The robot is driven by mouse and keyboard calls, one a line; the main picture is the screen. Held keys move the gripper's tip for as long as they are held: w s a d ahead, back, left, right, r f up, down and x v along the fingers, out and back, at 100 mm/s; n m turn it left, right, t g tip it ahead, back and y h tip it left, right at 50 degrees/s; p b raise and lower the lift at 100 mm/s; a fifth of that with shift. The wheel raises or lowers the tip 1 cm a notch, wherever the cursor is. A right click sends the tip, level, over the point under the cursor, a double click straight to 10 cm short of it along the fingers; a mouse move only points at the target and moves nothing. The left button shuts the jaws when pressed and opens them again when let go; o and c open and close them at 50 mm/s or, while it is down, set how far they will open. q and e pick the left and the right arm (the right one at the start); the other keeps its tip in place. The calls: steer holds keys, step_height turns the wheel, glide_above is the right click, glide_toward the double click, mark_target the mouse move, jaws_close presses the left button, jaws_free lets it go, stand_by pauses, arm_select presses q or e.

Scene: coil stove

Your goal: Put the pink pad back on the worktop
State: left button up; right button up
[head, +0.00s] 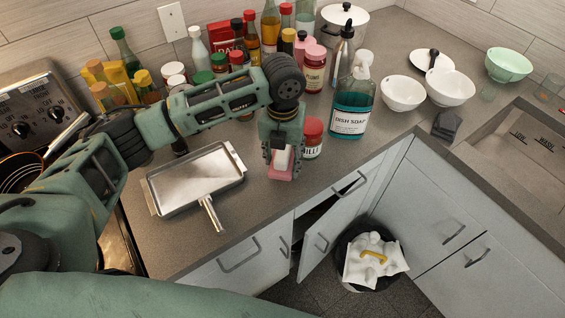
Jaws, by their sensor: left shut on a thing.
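The pink pad (281,174) is a small pink piece with a white upper part, held low between the fingers of my left gripper (282,160). The gripper points down at the front part of the grey worktop (260,206), between the metal pan and a red-lidded jar. The gripper is shut on the pad and hides part of it. I cannot tell whether the pad touches the worktop. My right gripper is not in the head view.
A square metal pan (196,180) lies to the left. The red-lidded jar (312,138) and dish soap bottle (351,108) stand close on the right. Several bottles crowd the back. A cabinet door (322,238) stands open below, beside a bin (372,262).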

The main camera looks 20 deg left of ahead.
mark_target(283, 167)
arm_select(q)
step_height(283, 167, down, 3)
steer(key=shift+f+p, duration=0.2)
steer(key=shift+p, duration=0.3)
steer(key=shift+f, duration=0.15)
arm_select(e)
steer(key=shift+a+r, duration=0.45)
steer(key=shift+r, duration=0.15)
arm_select(q)
steer(key=o, duration=0.6)
steer(key=shift+f, duration=0.15)
steer(key=shift+c, duration=0.2)
steer(key=o, duration=0.5)
steer(key=shift+c, duration=0.2)
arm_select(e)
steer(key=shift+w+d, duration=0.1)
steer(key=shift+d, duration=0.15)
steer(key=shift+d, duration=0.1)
